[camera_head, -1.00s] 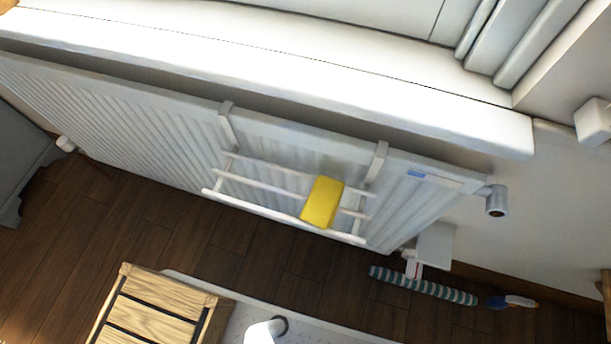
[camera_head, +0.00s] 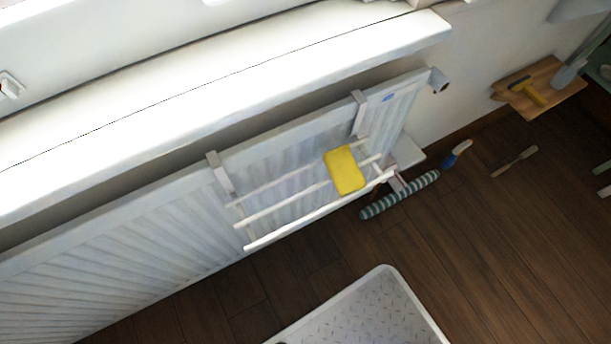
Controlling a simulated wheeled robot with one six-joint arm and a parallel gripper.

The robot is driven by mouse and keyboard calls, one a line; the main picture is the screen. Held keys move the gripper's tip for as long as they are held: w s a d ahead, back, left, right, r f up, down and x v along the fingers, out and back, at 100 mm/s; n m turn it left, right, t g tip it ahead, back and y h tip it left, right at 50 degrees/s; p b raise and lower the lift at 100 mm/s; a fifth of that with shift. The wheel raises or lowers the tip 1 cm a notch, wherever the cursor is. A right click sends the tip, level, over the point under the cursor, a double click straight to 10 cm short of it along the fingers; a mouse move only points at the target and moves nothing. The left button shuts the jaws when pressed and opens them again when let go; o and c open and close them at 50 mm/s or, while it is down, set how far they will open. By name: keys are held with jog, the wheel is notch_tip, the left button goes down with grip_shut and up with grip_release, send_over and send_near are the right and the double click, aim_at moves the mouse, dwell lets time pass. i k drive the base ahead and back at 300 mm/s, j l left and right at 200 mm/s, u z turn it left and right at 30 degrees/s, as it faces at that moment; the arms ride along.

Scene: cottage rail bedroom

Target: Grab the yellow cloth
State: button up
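The yellow cloth (camera_head: 345,170) hangs folded over the bars of a white rail rack (camera_head: 283,212). The rack is hooked on the front of a white radiator (camera_head: 130,262) below the window sill. The cloth lies towards the right end of the rack, and its whole front face shows. My gripper is not in view, and nothing touches the cloth except the rack bars.
A striped draught roll (camera_head: 400,195) lies on the floor right of the rack, near a blue-and-white brush (camera_head: 457,153) and a wooden utensil (camera_head: 514,162). A white sill (camera_head: 230,85) overhangs the radiator. A pale tray (camera_head: 375,312) lies in front. Dark floor between is clear.

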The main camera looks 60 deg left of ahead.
aim_at(346, 174)
jog(key=k+u, duration=0.2)
jog(key=u, duration=0.25)
jog(key=k+j+u, duration=0.15)
jog(key=u, duration=0.35)
jog(key=k+j+u, duration=0.15)
jog(key=u, duration=0.3)
